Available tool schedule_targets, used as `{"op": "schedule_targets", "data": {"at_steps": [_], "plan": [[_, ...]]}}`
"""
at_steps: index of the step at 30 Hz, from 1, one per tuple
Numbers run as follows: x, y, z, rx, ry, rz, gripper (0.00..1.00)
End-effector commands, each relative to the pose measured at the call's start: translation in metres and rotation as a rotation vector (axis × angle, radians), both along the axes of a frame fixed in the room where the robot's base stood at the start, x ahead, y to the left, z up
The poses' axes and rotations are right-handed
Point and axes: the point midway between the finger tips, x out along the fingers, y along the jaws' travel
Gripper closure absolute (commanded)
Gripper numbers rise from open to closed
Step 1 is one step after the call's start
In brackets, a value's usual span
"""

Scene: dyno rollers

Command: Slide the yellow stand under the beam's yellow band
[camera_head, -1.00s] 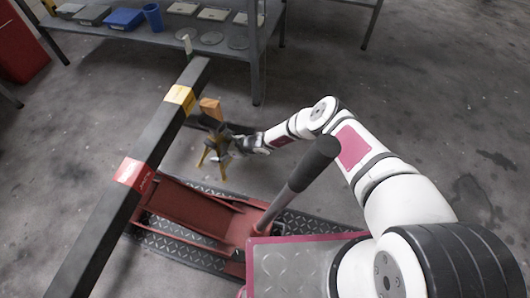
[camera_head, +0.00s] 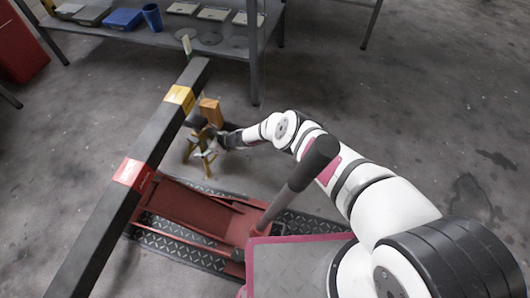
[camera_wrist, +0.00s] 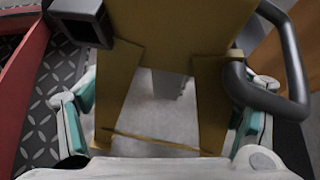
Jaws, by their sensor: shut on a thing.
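The yellow stand (camera_head: 203,158) is on the floor, to the right of the beam and close to it, with its legs spread. My gripper (camera_head: 216,140) is shut on the stand from its right side. In the wrist view, the stand's broad yellow face and legs (camera_wrist: 178,70) fill the middle, between my gripper's teal-padded fingers (camera_wrist: 158,128). The dark beam (camera_head: 130,181) runs diagonally. It carries a yellow band (camera_head: 180,96) near its far end and a red band (camera_head: 133,174) nearer. The stand appears beside the band, and its top is partly hidden by my gripper.
A red floor jack (camera_head: 200,208) with a dark upright handle (camera_head: 301,178) lies under the beam, near the stand. An orange-brown block (camera_head: 211,112) shows just behind the stand. A grey shelf table (camera_head: 200,34) stands at the back. Floor to the right is open.

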Motion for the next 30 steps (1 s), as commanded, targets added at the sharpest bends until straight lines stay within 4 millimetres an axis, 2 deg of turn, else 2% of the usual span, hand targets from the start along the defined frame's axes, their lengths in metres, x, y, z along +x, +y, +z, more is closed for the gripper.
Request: {"op": "schedule_targets", "data": {"at_steps": [1,10,20,21,22,23,30], "plan": [[-0.005,0.006,-0.005,-0.005,0.003,0.008,0.78],[0.001,0.024,-0.005,-0.005,0.004,0.007,0.78],[0.001,0.027,-0.004,-0.001,0.007,0.009,0.79],[0.001,0.027,-0.004,-0.001,0.007,0.009,0.08],[0.001,0.027,-0.004,-0.001,0.007,0.009,0.02],[0.001,0.027,-0.004,-0.001,0.006,0.008,0.00],[0.005,0.025,-0.002,0.000,0.003,0.004,0.00]]}}
